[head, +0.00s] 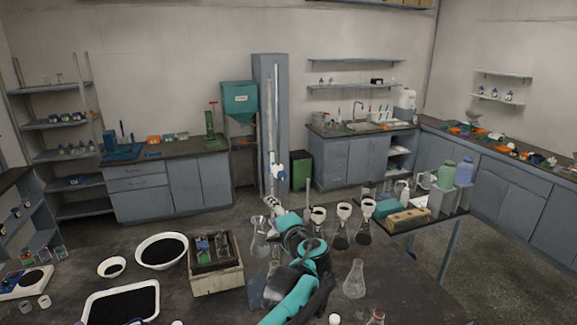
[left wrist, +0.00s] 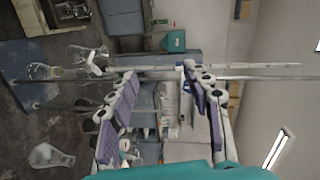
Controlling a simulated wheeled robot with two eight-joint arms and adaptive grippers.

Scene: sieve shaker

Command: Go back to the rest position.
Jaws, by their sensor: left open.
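My left arm, teal and grey, reaches up from the bottom middle of the head view. My left gripper (head: 272,204) is at its far end, beside the lower part of a tall stand rod. In the left wrist view the left gripper (left wrist: 160,74) has its two purple-padded fingers wide apart. Nothing is seen held between them. The metal rod (left wrist: 250,77) crosses the picture near the fingertips; I cannot tell whether they touch it. My right gripper is in neither view.
A side table (head: 410,222) is at the right.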

